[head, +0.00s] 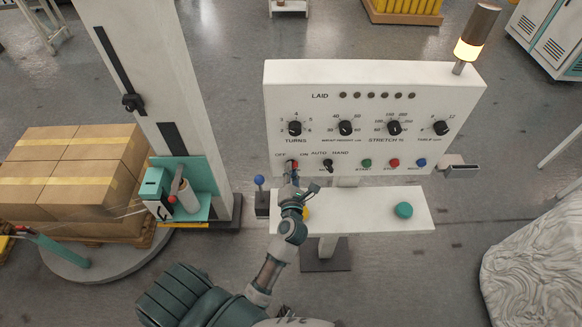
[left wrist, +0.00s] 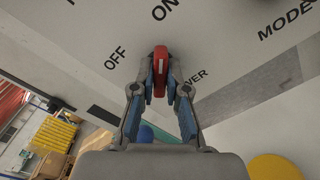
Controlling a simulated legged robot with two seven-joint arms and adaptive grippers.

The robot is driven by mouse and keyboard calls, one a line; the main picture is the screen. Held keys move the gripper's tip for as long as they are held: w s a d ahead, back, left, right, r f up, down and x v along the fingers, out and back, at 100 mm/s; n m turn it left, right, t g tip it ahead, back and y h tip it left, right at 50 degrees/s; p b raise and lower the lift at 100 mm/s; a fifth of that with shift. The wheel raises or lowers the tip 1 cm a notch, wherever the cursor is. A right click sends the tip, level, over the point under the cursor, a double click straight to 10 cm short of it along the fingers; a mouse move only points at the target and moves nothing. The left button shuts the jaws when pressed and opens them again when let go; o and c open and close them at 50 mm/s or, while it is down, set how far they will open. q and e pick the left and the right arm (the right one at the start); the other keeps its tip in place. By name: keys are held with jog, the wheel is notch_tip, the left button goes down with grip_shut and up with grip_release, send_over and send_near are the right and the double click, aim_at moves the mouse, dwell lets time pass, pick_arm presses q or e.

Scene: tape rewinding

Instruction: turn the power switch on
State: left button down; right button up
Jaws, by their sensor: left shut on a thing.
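The power switch (head: 292,163) is on the lower left of the white control panel (head: 350,78), by the OFF and ON labels. My left gripper (head: 291,172) reaches it from below and partly hides it in the head view. In the left wrist view, the red switch handle (left wrist: 160,68) stands between the two fingertips of my left gripper (left wrist: 160,88), which is shut on it. The handle's tip lies between the OFF and ON labels. My right gripper is not in view.
The AUTO/HAND knob (head: 327,165) is close to the right of my left gripper. Green, red and blue buttons sit farther right. A blue-knobbed lever (head: 259,181) stands to the left.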

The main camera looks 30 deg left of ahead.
pick_arm(q)
jog(key=shift+r, duration=0.1)
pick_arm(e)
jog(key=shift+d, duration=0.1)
pick_arm(q)
jog(key=c, duration=1.2)
grip_release()
jog(key=shift+w, duration=0.15)
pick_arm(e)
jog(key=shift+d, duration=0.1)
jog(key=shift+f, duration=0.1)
pick_arm(q)
jog(key=shift+f, duration=0.2)
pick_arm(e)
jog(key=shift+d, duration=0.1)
pick_arm(q)
jog(key=v, duration=1.2)
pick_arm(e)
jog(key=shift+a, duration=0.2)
pick_arm(q)
jog(key=shift+r, duration=0.1)
